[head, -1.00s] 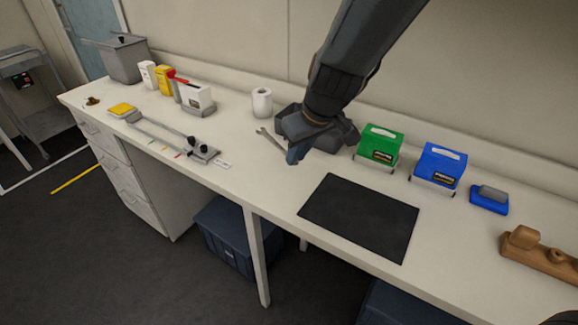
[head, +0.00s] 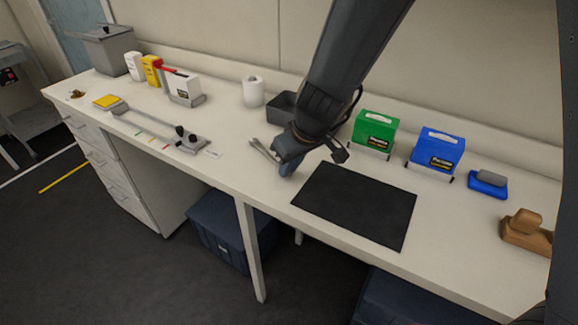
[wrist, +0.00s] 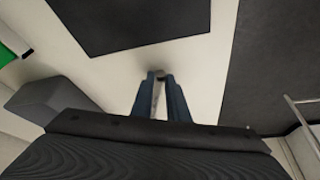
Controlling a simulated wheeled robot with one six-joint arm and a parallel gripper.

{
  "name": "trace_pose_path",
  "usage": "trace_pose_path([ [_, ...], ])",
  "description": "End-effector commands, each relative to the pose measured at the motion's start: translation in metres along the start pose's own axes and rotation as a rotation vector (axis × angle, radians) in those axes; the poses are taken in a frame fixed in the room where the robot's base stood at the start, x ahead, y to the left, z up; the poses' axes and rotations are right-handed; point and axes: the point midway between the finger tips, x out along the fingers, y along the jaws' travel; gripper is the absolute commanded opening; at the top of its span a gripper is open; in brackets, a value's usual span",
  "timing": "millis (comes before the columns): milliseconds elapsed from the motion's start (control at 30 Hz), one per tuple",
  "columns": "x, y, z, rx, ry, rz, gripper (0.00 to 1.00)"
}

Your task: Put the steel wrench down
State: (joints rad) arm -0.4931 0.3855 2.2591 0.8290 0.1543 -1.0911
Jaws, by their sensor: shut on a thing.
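The steel wrench (head: 262,150) shows as a thin grey bar at the left of my gripper (head: 287,172) in the head view, pointing away to the back left. In the wrist view, my gripper (wrist: 161,80) is shut on the wrench (wrist: 159,76), whose end shows between the two blue-grey fingers. My gripper is low over the white bench (head: 240,150), left of the black mat (head: 355,205). Whether the wrench touches the bench top I cannot tell. My gripper and wrist hide part of the wrench.
A dark grey tray (head: 284,112) stands behind my gripper, partly hidden by my arm. A paper roll (head: 253,93) is to its left. Green (head: 374,133) and blue (head: 436,153) boxes stand at the right. Bench top left of my gripper is clear up to a slide device (head: 185,140).

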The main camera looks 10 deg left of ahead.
Motion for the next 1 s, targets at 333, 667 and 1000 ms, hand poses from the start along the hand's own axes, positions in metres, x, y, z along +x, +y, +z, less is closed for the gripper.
trace_pose_path([
  [333,0.002,0.0,0.001,-0.001,-0.001,0.0,0.33],
  [667,-0.002,0.0,-0.001,0.001,-0.001,0.0,0.33],
  [1000,-0.072,0.0,-0.002,-0.001,0.005,0.001,0.33],
])
